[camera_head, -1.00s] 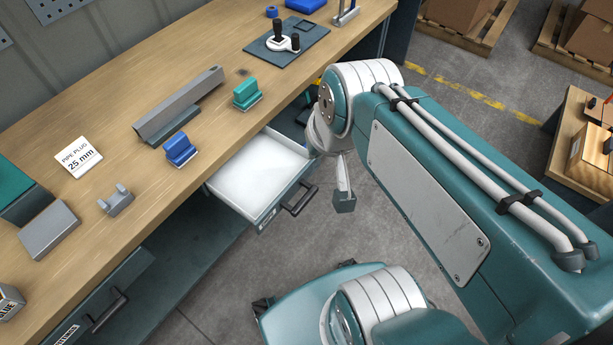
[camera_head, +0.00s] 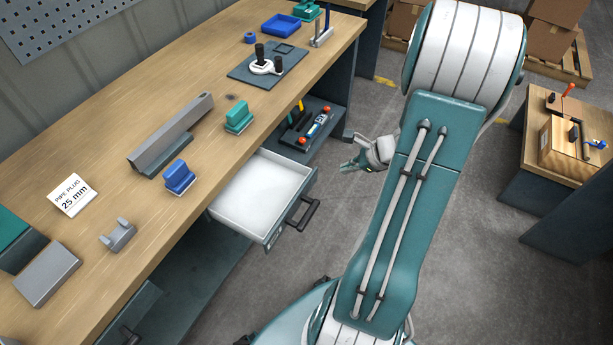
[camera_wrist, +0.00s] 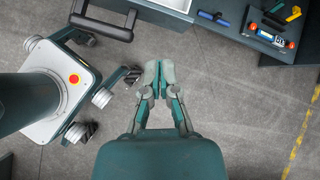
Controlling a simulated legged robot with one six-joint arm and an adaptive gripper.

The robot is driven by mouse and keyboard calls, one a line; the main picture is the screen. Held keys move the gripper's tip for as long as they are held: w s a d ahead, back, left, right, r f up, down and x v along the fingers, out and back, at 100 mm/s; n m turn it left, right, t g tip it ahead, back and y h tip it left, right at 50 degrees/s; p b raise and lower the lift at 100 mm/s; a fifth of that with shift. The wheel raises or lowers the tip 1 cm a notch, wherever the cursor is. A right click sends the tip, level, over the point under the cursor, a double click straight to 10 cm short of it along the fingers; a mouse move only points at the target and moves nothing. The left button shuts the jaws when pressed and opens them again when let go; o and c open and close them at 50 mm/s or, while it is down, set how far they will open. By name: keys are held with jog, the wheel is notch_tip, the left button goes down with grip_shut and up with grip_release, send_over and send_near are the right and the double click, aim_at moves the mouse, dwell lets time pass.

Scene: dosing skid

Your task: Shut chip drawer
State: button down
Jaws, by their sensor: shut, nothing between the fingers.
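The chip drawer (camera_head: 262,190) stands pulled out from under the workbench, with a white, empty-looking inside and a dark bar handle (camera_head: 303,212) on its front. In the wrist view the handle (camera_wrist: 101,26) lies at the upper left, with a corner of the drawer (camera_wrist: 178,4) at the top edge. My gripper (camera_wrist: 155,68) is shut and empty, over the floor in front of the bench. In the head view my gripper (camera_head: 354,165) is to the right of the drawer, apart from it and its handle, and partly hidden by my arm.
The workbench (camera_head: 95,150) carries a grey rail, blue and green blocks and a pipe plug card. A lower shelf right of the drawer holds a dark tool tray (camera_head: 306,130). Another drawer sits lower left. A side table (camera_head: 560,140) stands at right.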

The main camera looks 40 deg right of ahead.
aim_at(262, 157)
jog(key=s+d+f+m+t, duration=0.1)
jog(key=s+d+f+m, duration=0.15)
jog(key=f+m, duration=0.2)
jog(key=shift+h, duration=0.4)
jog(key=shift+w+r+x, duration=0.3)
jog(key=shift+x, duration=1.9)
jog(key=shift+w+r+x, duration=0.25)
jog(key=shift+w+x, duration=0.1)
jog(key=shift+x, duration=1.8)
jog(key=shift+w+r+x, duration=0.3)
jog(key=shift+x, duration=1.9)
jog(key=shift+w, duration=0.1)
jog(key=w+a, duration=0.2)
jog(key=w, duration=0.4)
jog(key=w+a, duration=0.3)
jog(key=w, duration=0.2)
jog(key=w+a, duration=0.2)
jog(key=w, duration=0.4)
jog(key=shift+w+a, duration=0.3)
jog(key=shift+s, duration=0.1)
jog(key=shift+d, duration=0.1)
